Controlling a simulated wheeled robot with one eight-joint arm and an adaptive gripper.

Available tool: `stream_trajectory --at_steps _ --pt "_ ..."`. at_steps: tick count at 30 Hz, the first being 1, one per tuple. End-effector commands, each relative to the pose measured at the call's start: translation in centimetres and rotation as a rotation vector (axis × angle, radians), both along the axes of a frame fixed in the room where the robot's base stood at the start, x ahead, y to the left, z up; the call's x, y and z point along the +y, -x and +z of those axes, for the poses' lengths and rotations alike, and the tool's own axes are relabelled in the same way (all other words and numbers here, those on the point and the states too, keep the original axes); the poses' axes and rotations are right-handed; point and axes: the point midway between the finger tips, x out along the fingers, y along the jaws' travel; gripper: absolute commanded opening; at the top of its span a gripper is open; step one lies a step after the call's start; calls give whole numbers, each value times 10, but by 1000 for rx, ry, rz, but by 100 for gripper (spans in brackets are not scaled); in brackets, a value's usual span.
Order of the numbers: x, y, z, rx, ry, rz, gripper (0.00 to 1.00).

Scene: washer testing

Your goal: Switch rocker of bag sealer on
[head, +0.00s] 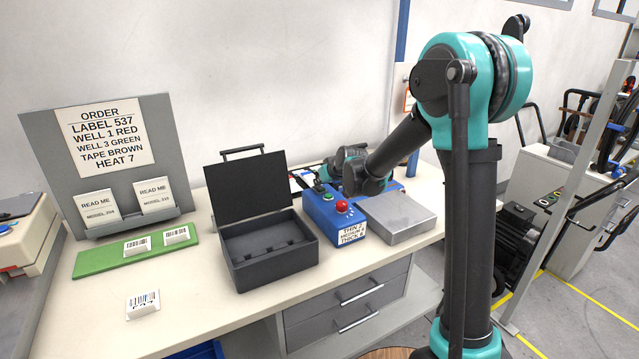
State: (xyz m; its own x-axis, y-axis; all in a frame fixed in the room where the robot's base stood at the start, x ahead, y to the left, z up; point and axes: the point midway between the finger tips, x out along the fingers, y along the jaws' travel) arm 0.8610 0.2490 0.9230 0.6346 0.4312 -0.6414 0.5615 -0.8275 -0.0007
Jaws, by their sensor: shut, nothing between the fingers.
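The bag sealer appears to be the blue box (322,218) on the bench, with a label on its front reading THIN, MEDIUM and THICK settings. A red round knob (342,206) sits on its top. A small green part (319,186), possibly the rocker, is near its back; its position is too small to tell. My arm reaches over from the right, and its wrist hides the area behind the box. My gripper (298,182) shows only as small dark parts behind the box's back left edge. It is shut and empty; whether it touches anything cannot be told.
An open black case (268,245) stands close left of the blue box. A grey metal block (397,215) lies to its right. A green strip (120,262) with labels and an order board (105,135) are at left.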

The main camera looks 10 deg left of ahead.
Motion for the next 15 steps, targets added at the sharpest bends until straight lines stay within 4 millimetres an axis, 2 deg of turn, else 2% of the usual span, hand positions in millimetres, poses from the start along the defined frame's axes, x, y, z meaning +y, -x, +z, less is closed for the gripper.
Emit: stream_trajectory --at_steps 15 --pt "7 -10 3 -1 -1 0 0"
